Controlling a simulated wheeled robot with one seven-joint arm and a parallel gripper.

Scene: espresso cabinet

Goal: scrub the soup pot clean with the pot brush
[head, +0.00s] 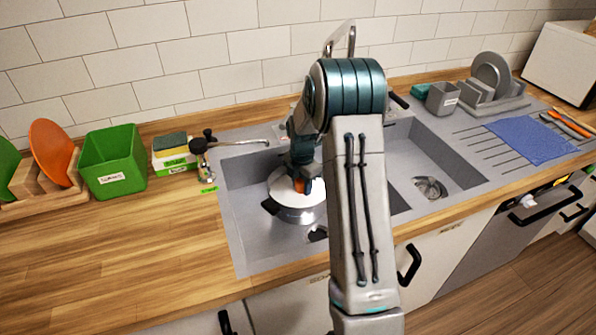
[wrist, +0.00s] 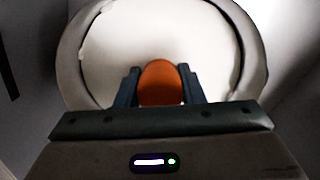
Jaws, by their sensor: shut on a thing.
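The soup pot (head: 300,214), silver with dark handles, stands in the left sink basin. In the wrist view its round rim (wrist: 71,52) surrounds a pale, whitish inside. My gripper (wrist: 160,75) is over the pot, with its two dark fingers shut on an orange, rounded thing, which seems to be the pot brush (wrist: 160,85). A bit of this orange also shows in the head view (head: 299,187). The brush's bristles are hidden below, so I cannot tell whether they touch the pot's bottom. My arm hides part of the basin's right side.
The right basin (head: 410,170) holds only a drain strainer (head: 430,187). A green bin (head: 113,162) and a sponge (head: 170,143) stand left. A blue cloth (head: 530,140) lies on the drainboard. The front-left counter is clear.

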